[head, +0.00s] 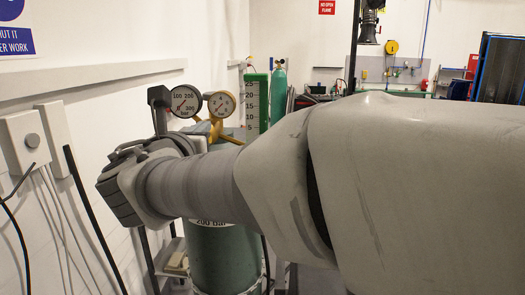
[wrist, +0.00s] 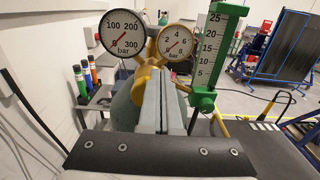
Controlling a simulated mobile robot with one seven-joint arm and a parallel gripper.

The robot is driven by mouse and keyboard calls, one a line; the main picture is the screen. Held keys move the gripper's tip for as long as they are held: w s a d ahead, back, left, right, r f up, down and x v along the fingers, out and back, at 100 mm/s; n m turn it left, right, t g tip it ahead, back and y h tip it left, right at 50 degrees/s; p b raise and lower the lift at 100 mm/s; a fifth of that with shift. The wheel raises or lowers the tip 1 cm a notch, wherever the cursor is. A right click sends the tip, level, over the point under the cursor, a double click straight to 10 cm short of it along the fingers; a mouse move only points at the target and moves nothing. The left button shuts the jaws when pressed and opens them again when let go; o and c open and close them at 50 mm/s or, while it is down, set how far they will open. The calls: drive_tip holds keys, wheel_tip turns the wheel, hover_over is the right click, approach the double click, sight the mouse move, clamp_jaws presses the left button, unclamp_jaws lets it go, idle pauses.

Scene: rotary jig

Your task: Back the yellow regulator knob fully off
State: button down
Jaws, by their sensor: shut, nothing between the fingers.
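The yellow-brass regulator (head: 217,131) sits on top of the green cylinder (head: 224,262) in the head view. In the wrist view its yellow body (wrist: 152,57) shows behind my fingers. I cannot make out the knob clearly; my fingers cover part of that area. The large gauge (wrist: 124,34) and the small gauge (wrist: 177,42) both have red needles pointing low and left, near zero. My gripper (wrist: 163,82) is shut and empty, its two pale fingers pressed together and pointing at the regulator. Whether they touch it is unclear.
A green scaled flowmeter (wrist: 212,50) stands close to the right of my fingers. A wall runs along the left, with a grey switch box (head: 25,141).

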drive_tip(key=shift+a+f, duration=0.1)
drive_tip(key=shift+f, duration=0.2)
drive_tip(key=shift+a, duration=0.3)
idle(0.3)
drive_tip(key=shift+a+f, duration=0.1)
drive_tip(key=shift+a, duration=0.9)
drive_tip(key=shift+a+f, duration=0.1)
drive_tip(key=s+a+r, duration=0.1)
drive_tip(key=s, duration=0.5)
drive_tip(key=shift+r, duration=0.15)
idle(0.6)
